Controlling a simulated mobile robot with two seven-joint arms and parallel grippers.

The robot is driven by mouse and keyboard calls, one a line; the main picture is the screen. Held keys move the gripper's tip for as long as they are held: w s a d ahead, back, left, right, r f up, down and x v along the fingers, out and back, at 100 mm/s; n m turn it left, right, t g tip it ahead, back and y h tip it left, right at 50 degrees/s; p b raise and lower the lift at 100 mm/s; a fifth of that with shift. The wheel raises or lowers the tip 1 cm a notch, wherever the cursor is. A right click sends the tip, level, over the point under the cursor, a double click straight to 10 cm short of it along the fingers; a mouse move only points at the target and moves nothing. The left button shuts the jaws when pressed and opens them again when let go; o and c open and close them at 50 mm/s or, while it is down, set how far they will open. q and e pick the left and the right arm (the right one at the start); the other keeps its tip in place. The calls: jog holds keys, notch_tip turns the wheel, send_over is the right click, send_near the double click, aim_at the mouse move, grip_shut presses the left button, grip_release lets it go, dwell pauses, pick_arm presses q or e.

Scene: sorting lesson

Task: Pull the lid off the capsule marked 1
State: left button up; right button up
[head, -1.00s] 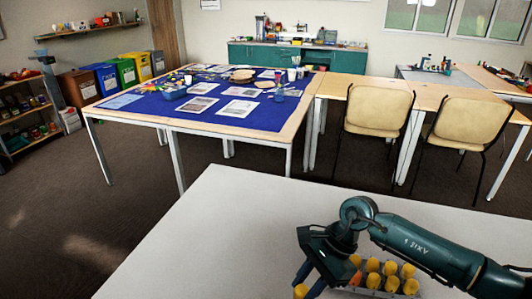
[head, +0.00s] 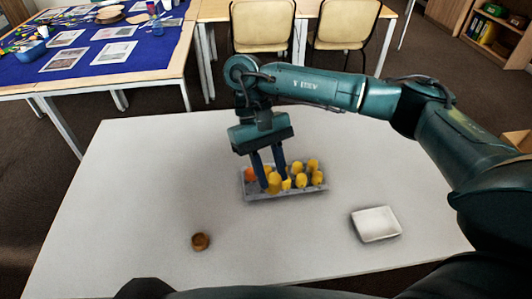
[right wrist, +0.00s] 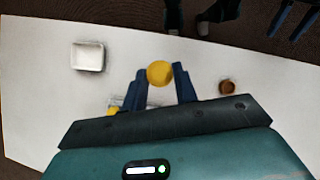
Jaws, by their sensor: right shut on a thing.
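A grey tray (head: 250,194) stands on the white table. It holds several capsules with yellow tops (head: 312,165), and one orange one (head: 250,174) at its left end. My right gripper (head: 274,183) reaches down over the left part of the tray, its dark blue fingers among the capsules. In the right wrist view, the right gripper (right wrist: 160,88) is shut on a round yellow capsule top (right wrist: 160,73). I cannot read any number on the capsules. Whether the held one is lifted clear of the tray is unclear. My left gripper is out of view.
An empty white dish (head: 376,223) lies right of the tray, and a small round brown cup (head: 200,241) at the front left. The rest of the white table (head: 140,190) is clear. Behind are a blue-covered table and two chairs (head: 263,27).

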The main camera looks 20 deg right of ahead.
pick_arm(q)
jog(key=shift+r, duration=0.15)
pick_arm(e)
jog(key=w+a+n+t+h, duration=0.1)
jog(key=a+n, duration=0.5)
jog(key=a, duration=0.6)
jog(key=shift+w+a+r+h, duration=0.4)
jog(key=shift+w+h, duration=0.15)
jog(key=shift+h, duration=0.55)
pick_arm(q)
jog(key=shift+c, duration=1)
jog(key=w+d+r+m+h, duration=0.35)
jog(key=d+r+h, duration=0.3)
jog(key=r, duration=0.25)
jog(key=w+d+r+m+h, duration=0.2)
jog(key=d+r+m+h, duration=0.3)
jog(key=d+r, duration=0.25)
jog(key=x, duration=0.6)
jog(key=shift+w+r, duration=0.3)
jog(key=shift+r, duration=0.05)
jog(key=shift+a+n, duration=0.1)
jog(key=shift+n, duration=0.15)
